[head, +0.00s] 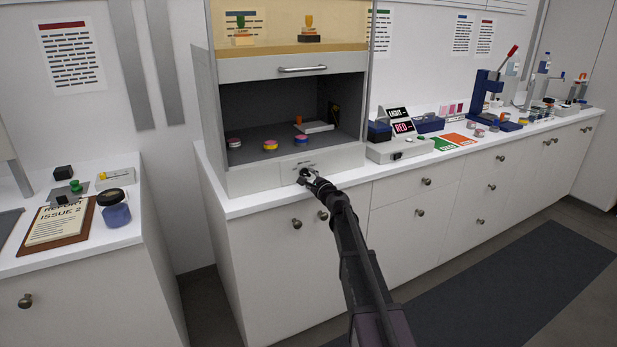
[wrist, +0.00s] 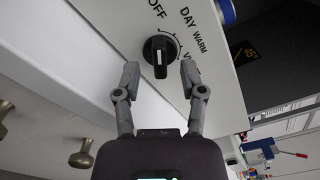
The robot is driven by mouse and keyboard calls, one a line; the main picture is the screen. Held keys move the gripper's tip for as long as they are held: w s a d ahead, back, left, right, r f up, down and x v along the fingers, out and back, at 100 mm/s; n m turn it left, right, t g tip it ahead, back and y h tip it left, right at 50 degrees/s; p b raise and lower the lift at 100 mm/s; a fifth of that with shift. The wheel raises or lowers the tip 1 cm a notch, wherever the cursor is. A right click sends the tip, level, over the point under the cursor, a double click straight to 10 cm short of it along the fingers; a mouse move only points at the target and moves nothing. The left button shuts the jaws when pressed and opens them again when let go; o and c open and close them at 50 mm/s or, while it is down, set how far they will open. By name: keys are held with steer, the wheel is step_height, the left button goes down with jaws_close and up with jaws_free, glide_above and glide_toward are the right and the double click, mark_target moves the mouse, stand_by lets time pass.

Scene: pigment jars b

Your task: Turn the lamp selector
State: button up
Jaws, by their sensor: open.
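The lamp selector (wrist: 161,48) is a round black knob with a pale pointer bar, on the light front panel of the cabinet. In the wrist view the labels OFF, DAY, WARM and a partly hidden one starting with V surround it. The bar runs up and down in the picture; which end marks the setting is unclear. My gripper (wrist: 160,70) is open, one fingertip on each side of the knob with visible gaps. In the head view my gripper (head: 305,177) is at the cabinet's lower front panel and covers the knob.
The cabinet (head: 258,180) has a raised sash with a handle (head: 302,69) above and several small jars inside. Drawer knobs stick out below the counter (head: 235,207).

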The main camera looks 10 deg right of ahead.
steer(key=shift+w+a, duration=0.2)
steer(key=shift+w, duration=0.5)
jaws_close()
steer(key=shift+d, duration=0.1)
